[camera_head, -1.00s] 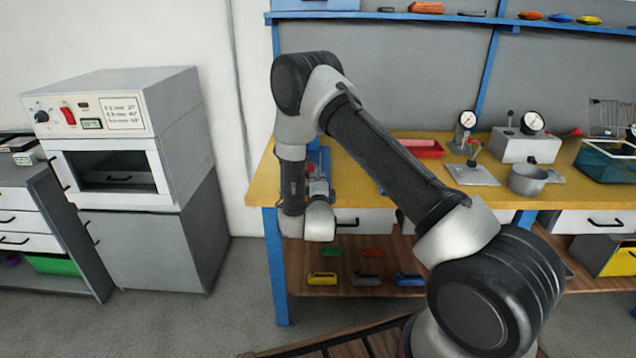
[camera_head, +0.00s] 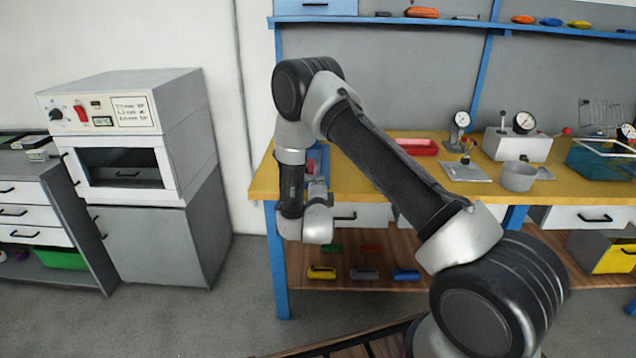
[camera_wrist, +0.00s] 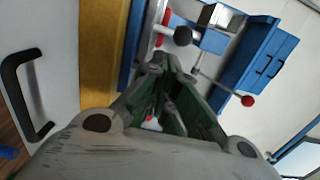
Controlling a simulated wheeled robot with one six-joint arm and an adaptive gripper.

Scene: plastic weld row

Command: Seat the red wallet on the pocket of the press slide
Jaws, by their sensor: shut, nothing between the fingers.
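My gripper (camera_wrist: 168,72) is shut and empty in the wrist view, in front of a blue-framed machine (camera_wrist: 256,58). This looks like the press, with a black knob, metal rods and a red ball (camera_wrist: 248,100). A narrow red strip (camera_wrist: 163,27) shows beside it; I cannot tell whether it is the red wallet. A small red and white thing shows between the finger links, too small to name. In the head view the blue machine (camera_head: 318,158) stands at the bench's left end, partly behind my wrist, which hides my fingers. The slide's pocket cannot be made out.
The yellow bench (camera_head: 450,186) carries a red tray (camera_head: 417,147), a gauge stand (camera_head: 460,125), a grey pot (camera_head: 518,177) and a teal bin (camera_head: 596,162). Coloured pieces lie on the lower shelf (camera_head: 345,285). An oven (camera_head: 125,165) stands left. Floor between oven and bench is clear.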

